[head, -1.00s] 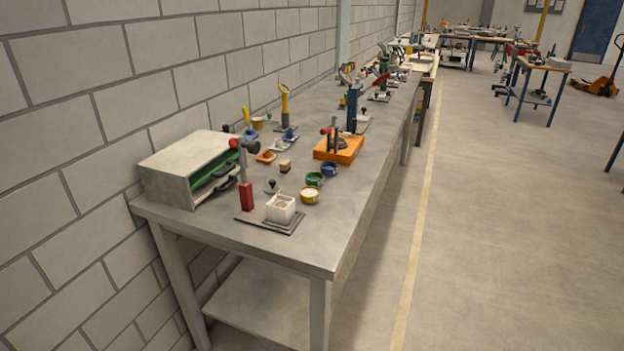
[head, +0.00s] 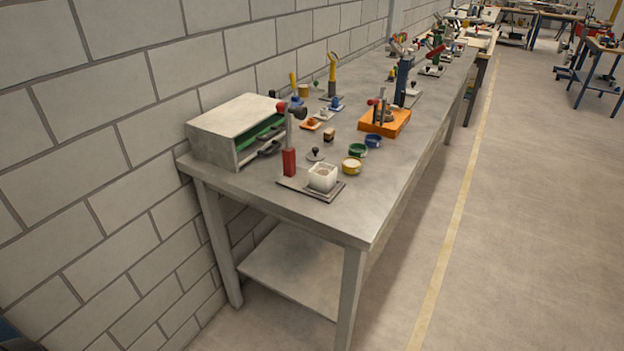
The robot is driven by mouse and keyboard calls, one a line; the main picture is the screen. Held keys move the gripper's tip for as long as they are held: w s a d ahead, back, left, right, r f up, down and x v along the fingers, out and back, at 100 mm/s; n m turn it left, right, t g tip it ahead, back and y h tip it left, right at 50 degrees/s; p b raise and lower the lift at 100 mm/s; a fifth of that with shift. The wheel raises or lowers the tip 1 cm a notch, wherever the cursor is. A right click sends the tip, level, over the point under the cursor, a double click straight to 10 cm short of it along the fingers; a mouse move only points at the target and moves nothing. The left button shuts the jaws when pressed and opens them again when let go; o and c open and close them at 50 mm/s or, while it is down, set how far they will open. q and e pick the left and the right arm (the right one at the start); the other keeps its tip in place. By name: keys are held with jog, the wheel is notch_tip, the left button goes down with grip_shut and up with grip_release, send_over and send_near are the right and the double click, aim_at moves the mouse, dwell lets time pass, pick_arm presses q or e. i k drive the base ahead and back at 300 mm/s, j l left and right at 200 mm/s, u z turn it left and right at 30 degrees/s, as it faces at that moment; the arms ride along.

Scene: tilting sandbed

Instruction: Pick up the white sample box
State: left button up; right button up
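The white sample box (head: 322,178) is a small open-topped cube with brownish material inside. It sits on a dark flat plate (head: 296,186) near the front end of the long grey workbench (head: 330,217). A red upright block (head: 289,162) stands just left of it. Neither of my grippers shows in the head view.
A grey cabinet (head: 212,142) with green inside stands at the bench's left, by the block wall (head: 120,110). An orange base with a fixture (head: 395,122) is farther back. Small parts crowd the middle. The floor (head: 520,230) right of the bench is open.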

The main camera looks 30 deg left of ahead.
aim_at(322, 177)
jog(key=i+j+z, duration=0.15)
jog(key=i+j, duration=0.15)
jog(key=i+j+z, duration=0.2)
jog(key=j, duration=0.2)
jog(key=i+j+z, duration=0.15)
jog(key=i+j, duration=0.15)
jog(key=j, duration=0.15)
